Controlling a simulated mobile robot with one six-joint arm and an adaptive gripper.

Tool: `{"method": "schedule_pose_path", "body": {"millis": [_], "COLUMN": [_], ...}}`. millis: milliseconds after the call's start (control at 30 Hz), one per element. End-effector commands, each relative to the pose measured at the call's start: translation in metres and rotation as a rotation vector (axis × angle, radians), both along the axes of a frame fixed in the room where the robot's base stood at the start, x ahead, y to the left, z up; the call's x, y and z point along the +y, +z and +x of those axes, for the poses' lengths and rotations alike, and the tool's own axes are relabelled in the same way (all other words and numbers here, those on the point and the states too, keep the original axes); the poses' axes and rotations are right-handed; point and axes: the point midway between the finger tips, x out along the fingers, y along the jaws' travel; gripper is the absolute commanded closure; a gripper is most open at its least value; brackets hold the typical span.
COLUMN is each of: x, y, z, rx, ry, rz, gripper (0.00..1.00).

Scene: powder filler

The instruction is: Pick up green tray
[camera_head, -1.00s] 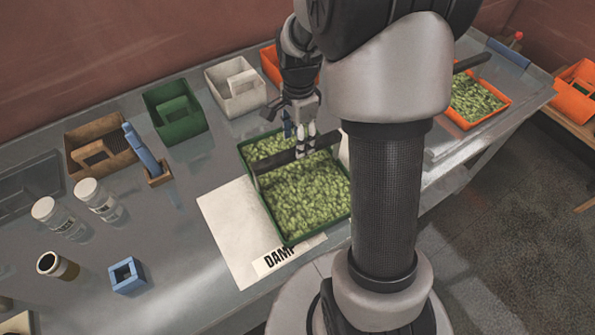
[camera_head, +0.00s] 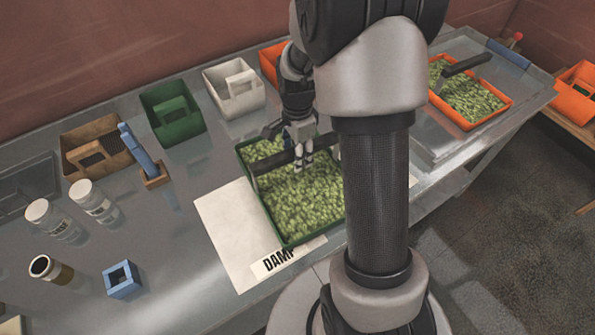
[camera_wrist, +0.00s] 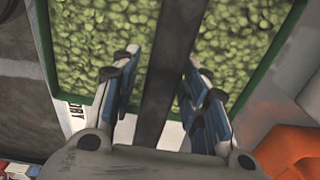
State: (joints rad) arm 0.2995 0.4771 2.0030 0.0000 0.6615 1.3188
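The green tray (camera_head: 265,208) sits on the metal bench, full of green hop-like pellets. A dark handle bar (camera_head: 272,163) spans it; the bar also runs down the middle of the wrist view (camera_wrist: 165,75). My gripper (camera_head: 303,167) is over the tray at the bar. In the wrist view my gripper (camera_wrist: 160,62) is open, one finger on each side of the bar, with gaps showing on both sides. The tray's right part is hidden behind my arm in the head view.
A white sheet marked "DAMP" (camera_head: 228,222) lies left of the tray. Behind stand an empty green bin (camera_head: 190,127), a white bin (camera_head: 243,104) and a brown bin (camera_head: 75,160). An orange tray of pellets (camera_head: 452,118) is at right. Jars and a blue block (camera_head: 122,280) are at left.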

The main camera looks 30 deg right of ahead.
Motion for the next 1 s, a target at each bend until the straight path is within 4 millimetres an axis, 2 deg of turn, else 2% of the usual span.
{"method": "schedule_pose_path", "body": {"millis": [67, 567, 1000], "x": [0.0, 0.0, -0.0001], "y": [0.0001, 0.0002, 0.0002], "z": [0.0001, 0.0001, 0.0001], "rx": [0.0, 0.0, 0.0], "ry": [0.0, 0.0, 0.0], "rz": [0.0, 0.0, 0.0], "gripper": [0.67, 1.0, 1.0]}}
